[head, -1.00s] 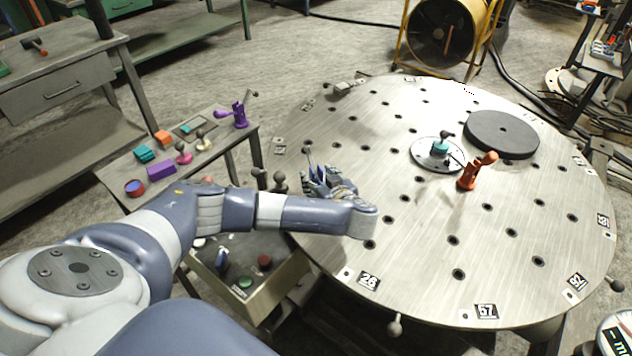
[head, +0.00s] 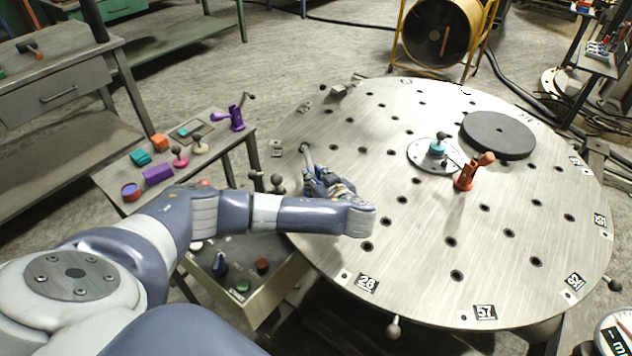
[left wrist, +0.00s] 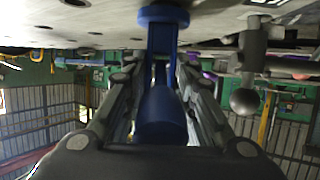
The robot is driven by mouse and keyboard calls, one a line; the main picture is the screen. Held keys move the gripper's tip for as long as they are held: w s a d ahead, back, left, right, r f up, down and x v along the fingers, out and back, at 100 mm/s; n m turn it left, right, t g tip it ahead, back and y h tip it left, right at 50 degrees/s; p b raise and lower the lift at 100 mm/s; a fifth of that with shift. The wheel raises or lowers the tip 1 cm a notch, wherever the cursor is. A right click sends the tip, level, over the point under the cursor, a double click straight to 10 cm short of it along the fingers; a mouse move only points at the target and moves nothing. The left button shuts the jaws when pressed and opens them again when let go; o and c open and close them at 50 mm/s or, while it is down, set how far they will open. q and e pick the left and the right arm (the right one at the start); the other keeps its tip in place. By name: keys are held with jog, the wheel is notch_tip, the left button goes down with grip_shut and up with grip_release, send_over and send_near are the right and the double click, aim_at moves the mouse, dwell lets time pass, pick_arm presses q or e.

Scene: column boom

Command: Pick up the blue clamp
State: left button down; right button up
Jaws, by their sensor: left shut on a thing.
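The blue clamp (left wrist: 160,110) shows in the middle of the left wrist view, between the two fingers of my left gripper (left wrist: 160,85). Its round blue foot (left wrist: 164,14) is at the top of that view, at the metal table surface; I cannot tell whether it touches. In the head view my left gripper (head: 314,178) is low over the left edge of the round table (head: 400,225), shut on the clamp. My gripper and arm hide most of the clamp there. My right gripper is not in view.
An orange clamp (head: 466,178) and a black disc (head: 499,135) stand on the right half of the round table. A side bench (head: 112,178) at left holds small coloured parts and a purple clamp (head: 237,118). A control box (head: 262,300) sits below my left forearm.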

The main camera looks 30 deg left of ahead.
pick_arm(q)
notch_tip(320, 180, up, 2)
jog(key=shift+r, duration=0.2)
jog(key=s+d+r+p, duration=0.1)
jog(key=s+d, duration=0.2)
jog(key=s, duration=0.4)
jog(key=s+d+p, duration=0.1)
jog(key=s+d, duration=0.2)
jog(key=s, duration=0.4)
jog(key=shift+s+d+r, duration=0.25)
jog(key=shift+s+r, duration=0.05)
jog(key=shift+r, duration=0.1)
dwell(0.4)
